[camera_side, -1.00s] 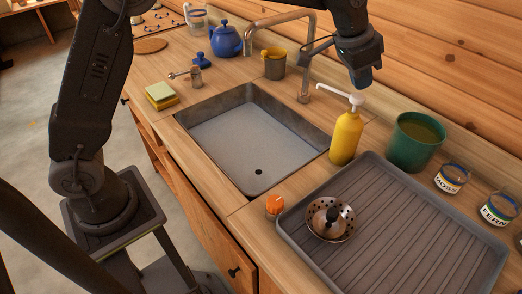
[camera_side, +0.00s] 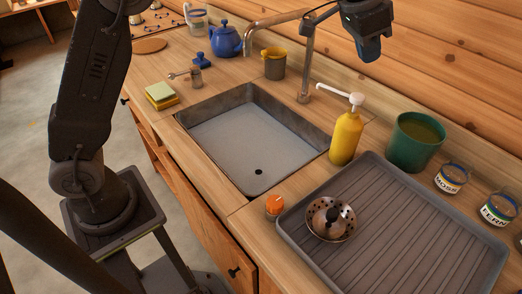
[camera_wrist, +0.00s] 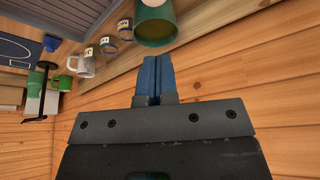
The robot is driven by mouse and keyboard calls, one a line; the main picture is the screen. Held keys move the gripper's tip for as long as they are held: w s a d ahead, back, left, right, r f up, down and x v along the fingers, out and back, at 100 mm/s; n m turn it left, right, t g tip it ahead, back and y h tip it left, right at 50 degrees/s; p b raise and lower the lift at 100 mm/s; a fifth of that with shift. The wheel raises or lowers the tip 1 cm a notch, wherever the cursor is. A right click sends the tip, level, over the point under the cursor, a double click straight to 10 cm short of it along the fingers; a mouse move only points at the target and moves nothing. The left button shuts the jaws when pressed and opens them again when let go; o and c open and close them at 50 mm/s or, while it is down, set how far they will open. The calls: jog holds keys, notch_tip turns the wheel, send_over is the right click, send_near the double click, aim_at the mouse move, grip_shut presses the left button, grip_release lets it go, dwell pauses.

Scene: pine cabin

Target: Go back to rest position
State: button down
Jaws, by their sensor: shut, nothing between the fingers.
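My gripper (camera_side: 368,48) is at the top of the side view, raised in front of the plank wall, above the yellow pump bottle and the green pot. Its blue fingers also show in the wrist view (camera_wrist: 157,75), pressed together with nothing between them. My gripper touches no object.
Below are the sink (camera_side: 252,150) with its tap (camera_side: 305,60), a yellow pump bottle (camera_side: 346,136), a green pot (camera_side: 414,142) and a ridged drying tray (camera_side: 420,225) with a strainer (camera_side: 330,219). The plank wall (camera_side: 450,60) is close behind.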

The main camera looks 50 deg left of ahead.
jog(key=s+a+r+n+t+y, duration=0.1)
jog(key=s+a+r+n, duration=0.1)
jog(key=s+a, duration=0.45)
jog(key=s+a+r+n, duration=0.1)
jog(key=s+a, duration=0.2)
jog(key=s, duration=0.7)
jog(key=s+a+f+n, duration=0.1)
jog(key=s+f, duration=0.3)
jog(key=s, duration=0.4)
jog(key=s+a+f+n+y, duration=0.1)
jog(key=s+a+f+n, duration=0.1)
jog(key=s+a+f, duration=0.2)
jog(key=shift+s+f+t, duration=0.3)
jog(key=shift+s+f, duration=0.05)
jog(key=shift+s, duration=1.55)
